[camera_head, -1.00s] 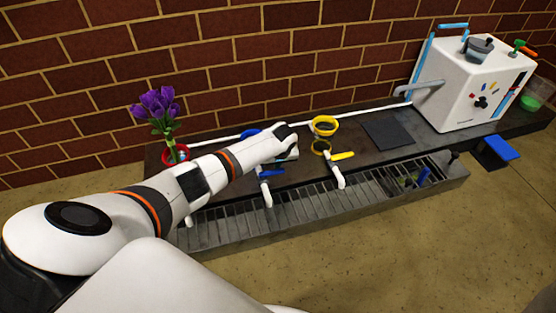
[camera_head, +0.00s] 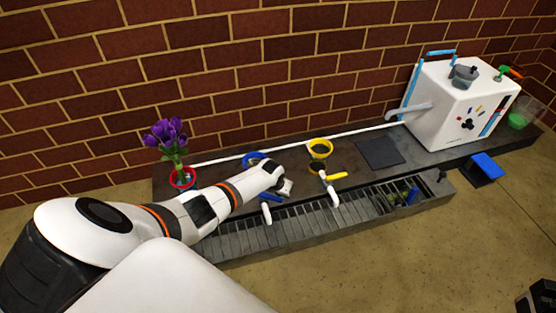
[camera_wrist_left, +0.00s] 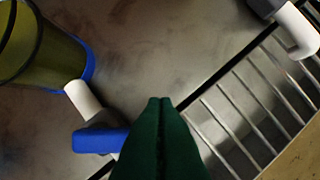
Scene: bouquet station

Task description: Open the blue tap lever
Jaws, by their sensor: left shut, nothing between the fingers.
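The blue tap lever (camera_head: 270,197) sits on a white tap at the front of the dark counter, left of the yellow lever. It also shows in the left wrist view as a blue block (camera_wrist_left: 100,140) on a white tap body. My left gripper (camera_head: 287,187) is just behind and right of the lever. In the left wrist view its dark green fingers (camera_wrist_left: 161,102) are shut with nothing between them. They lie right beside the blue lever, partly overlapping its right end in the picture; I cannot tell whether they touch.
A blue-rimmed container (camera_wrist_left: 40,50) stands close to the tap. A yellow lever (camera_head: 333,175) and yellow ring (camera_head: 320,148) are to the right. Purple flowers (camera_head: 166,132) stand in a red ring (camera_head: 183,179) at left. A slatted grate (camera_head: 295,222) runs along the front.

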